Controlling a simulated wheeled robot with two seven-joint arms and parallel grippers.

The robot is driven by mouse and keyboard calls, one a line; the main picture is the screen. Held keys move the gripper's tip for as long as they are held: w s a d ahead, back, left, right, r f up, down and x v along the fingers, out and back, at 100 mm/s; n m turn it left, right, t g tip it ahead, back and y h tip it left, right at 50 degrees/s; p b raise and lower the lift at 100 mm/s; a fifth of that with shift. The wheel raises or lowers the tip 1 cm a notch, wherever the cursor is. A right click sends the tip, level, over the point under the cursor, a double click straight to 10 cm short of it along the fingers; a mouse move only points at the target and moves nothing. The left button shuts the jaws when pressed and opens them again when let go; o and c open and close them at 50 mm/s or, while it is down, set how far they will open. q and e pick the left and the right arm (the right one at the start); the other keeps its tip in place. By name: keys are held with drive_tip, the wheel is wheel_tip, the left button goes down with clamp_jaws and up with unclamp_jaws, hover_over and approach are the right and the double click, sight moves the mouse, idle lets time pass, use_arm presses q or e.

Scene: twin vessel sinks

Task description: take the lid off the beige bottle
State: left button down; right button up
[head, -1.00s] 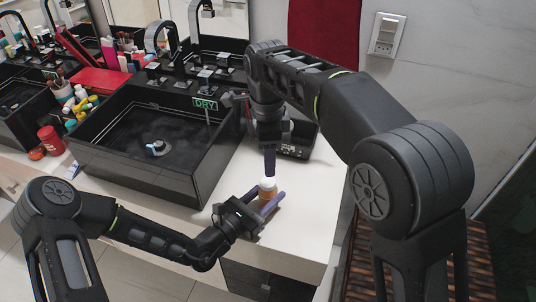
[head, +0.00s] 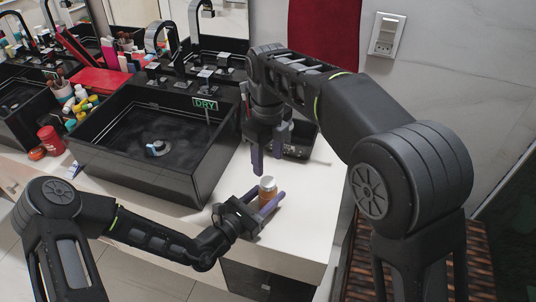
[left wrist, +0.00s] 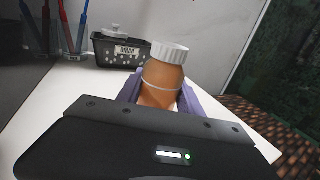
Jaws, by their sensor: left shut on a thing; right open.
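The beige bottle (head: 266,200) stands upright near the front of the white counter, and its orange-tan body also shows in the left wrist view (left wrist: 160,82). Its white ribbed lid (left wrist: 169,52) sits on top, and the lid also shows in the head view (head: 267,183). My left gripper (head: 271,205) is shut on the bottle's body from the side, with a purple finger on each side. My right gripper (head: 267,164) is open just above the lid, pointing down, with its two fingers apart and nothing between them.
A black vessel sink (head: 165,182) stands left of the bottle. Bottles and a red box (head: 98,80) crowd the far left. The counter right of the bottle is clear.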

sight(268, 181)
wheel_tip(268, 181, down, 8)
drive_tip(key=shift+r, duration=0.25)
drive_tip(key=shift+c, duration=0.3)
clamp_jaws()
idle(0.3)
